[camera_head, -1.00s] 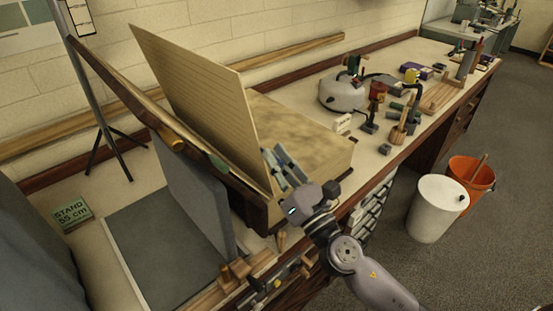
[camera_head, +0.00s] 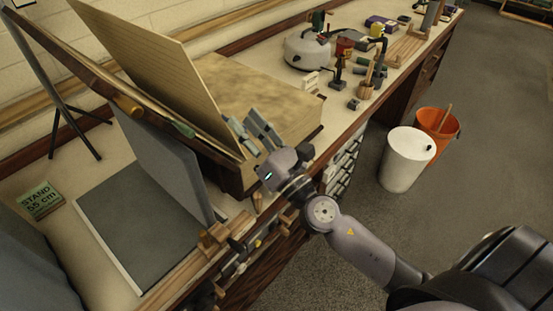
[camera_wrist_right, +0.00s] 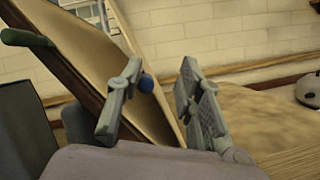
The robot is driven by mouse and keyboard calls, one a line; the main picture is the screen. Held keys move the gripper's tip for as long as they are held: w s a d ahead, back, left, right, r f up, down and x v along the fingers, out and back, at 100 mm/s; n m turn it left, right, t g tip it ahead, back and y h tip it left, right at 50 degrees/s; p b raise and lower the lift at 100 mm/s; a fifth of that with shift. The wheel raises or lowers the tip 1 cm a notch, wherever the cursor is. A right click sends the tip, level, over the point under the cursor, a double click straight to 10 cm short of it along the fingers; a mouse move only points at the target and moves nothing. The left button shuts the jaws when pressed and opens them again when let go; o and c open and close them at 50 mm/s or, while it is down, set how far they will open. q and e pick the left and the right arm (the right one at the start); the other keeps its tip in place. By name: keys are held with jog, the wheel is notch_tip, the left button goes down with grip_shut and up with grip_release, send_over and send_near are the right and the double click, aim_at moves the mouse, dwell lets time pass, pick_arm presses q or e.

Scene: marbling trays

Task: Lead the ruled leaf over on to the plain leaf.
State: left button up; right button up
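The ruled leaf (camera_head: 155,70) is a tan, faintly lined sheet standing steeply tilted on the bench. To its right lies a thick block with a flat, mottled tan top (camera_head: 250,85), probably the plain leaf; no label confirms this. My right gripper (camera_head: 250,128) is at the lower right corner of the ruled leaf, fingers apart. In the right wrist view the gripper (camera_wrist_right: 160,105) has a tan panel (camera_wrist_right: 95,45) behind its left finger, with the panel's edge running down between the fingers. I cannot tell whether they touch it. My left gripper is not in view.
A dark-edged wooden board (camera_head: 75,70) leans left of the ruled leaf. A grey upright panel (camera_head: 165,165) and grey flat panel (camera_head: 135,225) stand nearer. A kettle-like pot (camera_head: 307,50) and small tools occupy the bench behind. White (camera_head: 407,160) and orange (camera_head: 440,130) bins stand on the floor.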

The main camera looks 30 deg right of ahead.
jog(key=v, duration=1)
jog(key=shift+s, duration=0.3)
dwell(0.6)
jog(key=shift+f, duration=0.1)
